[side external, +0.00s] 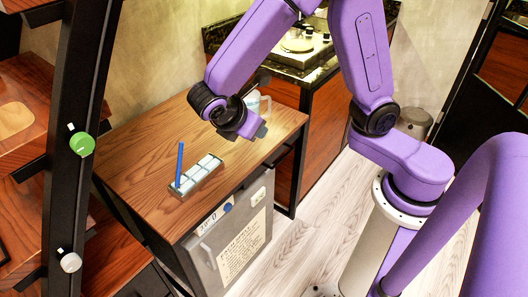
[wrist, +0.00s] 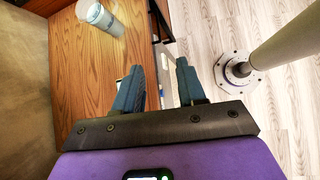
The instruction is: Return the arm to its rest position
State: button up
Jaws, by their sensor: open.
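My purple arm reaches in from the right in the side view. My gripper (side external: 258,131) hangs over the right part of the wooden tabletop (side external: 140,140), near its front edge. In the wrist view its two dark teal fingers (wrist: 160,78) stand apart with nothing between them. The gripper is open and empty.
A pale cup (side external: 265,105) stands behind the gripper; the wrist view shows it too (wrist: 101,19). A tray with several light compartments (side external: 200,174) lies at the table's front, a blue stick (side external: 180,160) upright at its left end. A black frame (side external: 70,190) stands left.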

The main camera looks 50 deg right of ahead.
jog(key=s+d+m+y, duration=0.2)
jog(key=s+y, duration=0.2)
jog(key=s, duration=0.5)
jog(key=s+d+r+m+g+y, duration=0.1)
jog(key=s+d+m+y, duration=0.1)
jog(key=s+y, duration=0.3)
jog(key=s+d, duration=0.1)
jog(key=s, duration=0.3)
jog(key=shift+s+r+m+g, duration=0.25)
jog(key=shift+m+g, duration=0.05)
